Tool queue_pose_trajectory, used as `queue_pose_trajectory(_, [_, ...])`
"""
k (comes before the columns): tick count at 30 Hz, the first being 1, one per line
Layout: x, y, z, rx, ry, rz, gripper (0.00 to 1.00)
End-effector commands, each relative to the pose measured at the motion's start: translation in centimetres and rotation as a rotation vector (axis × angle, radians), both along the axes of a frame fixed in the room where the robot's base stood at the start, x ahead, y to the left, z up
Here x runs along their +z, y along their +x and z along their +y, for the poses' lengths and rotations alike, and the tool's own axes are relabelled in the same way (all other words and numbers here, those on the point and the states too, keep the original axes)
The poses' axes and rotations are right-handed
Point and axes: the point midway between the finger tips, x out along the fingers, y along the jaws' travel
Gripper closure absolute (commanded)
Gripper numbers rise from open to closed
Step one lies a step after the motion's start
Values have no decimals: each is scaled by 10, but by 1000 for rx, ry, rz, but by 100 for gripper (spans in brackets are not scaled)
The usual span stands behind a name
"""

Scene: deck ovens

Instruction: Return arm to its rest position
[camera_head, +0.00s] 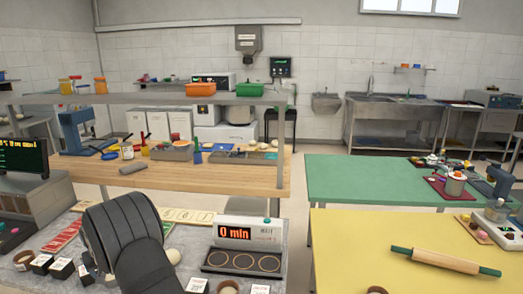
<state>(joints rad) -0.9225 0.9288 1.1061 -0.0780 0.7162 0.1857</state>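A dark grey, rounded part of my arm stands in the lower left of the head view, in front of the grey counter (200,262). Its lower section runs down out of the bottom edge of the picture. My gripper and its fingertips do not show, so I cannot see whether it holds anything. The arm hides part of the counter top behind it.
A timer (248,232) reading "0 min" stands beside the arm, with small dark boxes (62,268) on the left. A rolling pin (445,261) lies on the yellow table (345,245). The green table (350,180) is mostly clear. A shelf (150,98) spans the wooden bench.

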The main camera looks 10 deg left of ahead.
Motion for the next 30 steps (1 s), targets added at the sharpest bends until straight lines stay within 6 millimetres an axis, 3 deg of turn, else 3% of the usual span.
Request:
queue_pose_trajectory(20, [72, 40, -110, -4, 0, 0, 30])
queue_pose_trajectory(28, [125, 44, -115, -10, 1, -2, 30])
queue_pose_trajectory(30, [122, 54, -127, -30, -3, 3, 30])
